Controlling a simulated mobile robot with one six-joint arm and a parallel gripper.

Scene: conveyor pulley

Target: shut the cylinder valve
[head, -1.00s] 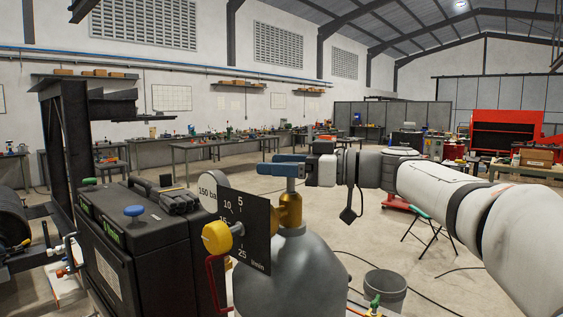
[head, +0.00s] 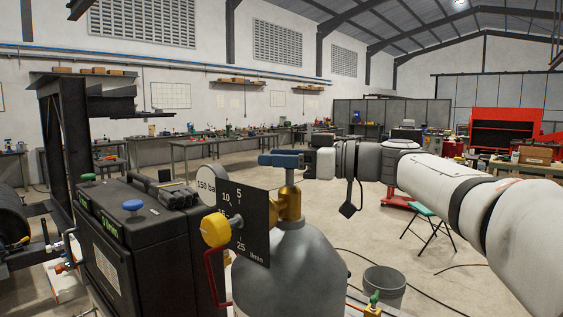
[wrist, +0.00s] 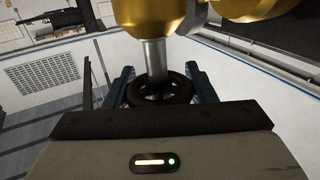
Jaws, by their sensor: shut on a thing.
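The gas cylinder (head: 290,270) is grey and stands upright in the head view, with a brass valve (head: 289,206) on its neck. My gripper (head: 280,160) reaches in from the right at the top of the valve stem, its blue fingers level. In the wrist view the valve's black handwheel (wrist: 158,93) sits between the blue fingers of my gripper (wrist: 160,80), on a silver stem (wrist: 155,58). The gripper is shut on the handwheel. The handwheel is hidden behind the fingers in the head view.
A black machine case (head: 135,245) is further left. A grey bucket (head: 384,288) and a green stool (head: 428,212) stand to the right on open floor.

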